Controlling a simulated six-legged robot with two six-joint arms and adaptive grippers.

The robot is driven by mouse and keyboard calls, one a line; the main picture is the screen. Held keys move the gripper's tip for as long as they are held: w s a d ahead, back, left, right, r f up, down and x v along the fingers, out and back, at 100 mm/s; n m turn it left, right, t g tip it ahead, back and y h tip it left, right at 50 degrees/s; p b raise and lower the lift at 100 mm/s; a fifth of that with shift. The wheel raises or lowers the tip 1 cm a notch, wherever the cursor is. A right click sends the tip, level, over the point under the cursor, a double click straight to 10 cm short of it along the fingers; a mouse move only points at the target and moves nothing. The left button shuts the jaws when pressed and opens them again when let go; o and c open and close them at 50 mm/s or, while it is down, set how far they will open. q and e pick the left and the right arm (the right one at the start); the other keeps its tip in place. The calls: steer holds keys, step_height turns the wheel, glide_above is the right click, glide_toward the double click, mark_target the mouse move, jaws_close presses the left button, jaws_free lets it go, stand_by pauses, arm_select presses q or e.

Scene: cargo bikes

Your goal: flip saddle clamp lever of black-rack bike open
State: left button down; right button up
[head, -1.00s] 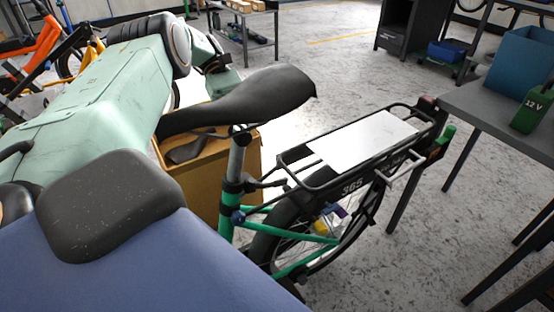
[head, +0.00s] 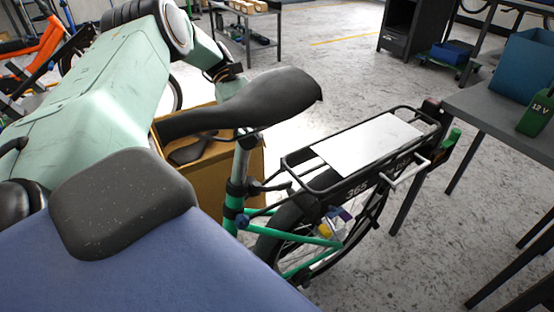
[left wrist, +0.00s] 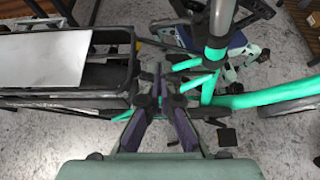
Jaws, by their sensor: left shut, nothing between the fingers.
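The black-rack bike has a green frame, a black saddle (head: 245,105) and a black rear rack (head: 297,168) with a white top plate. Under the saddle, a dark collar (head: 235,189) surrounds the seat post. Dark parts stick out beside it, but I cannot tell which is the clamp lever or how it stands. The seat post also shows in the left wrist view (left wrist: 218,25). There my left gripper (left wrist: 160,78) is shut and empty, between the rack and the seat tube, close to the green frame tubes. My right gripper is out of view.
An orange-brown box (head: 240,165) stands behind the seat post. A grey table (head: 500,105) with a green 12 V battery (head: 537,115) and a blue bin (head: 525,62) is at the right. An orange bike (head: 35,50) is at far left.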

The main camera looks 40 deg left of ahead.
mark_target(284, 183)
arm_select(q)
steer(key=r+b+x, duration=0.1)
steer(key=b+x, duration=0.1)
steer(key=x, duration=0.9)
steer(key=shift+d+r, duration=0.2)
steer(key=shift+d, duration=0.25)
steer(key=shift+s, duration=0.15)
steer(key=shift+d+m+g+p, duration=0.2)
steer(key=shift+m+g+p, duration=0.1)
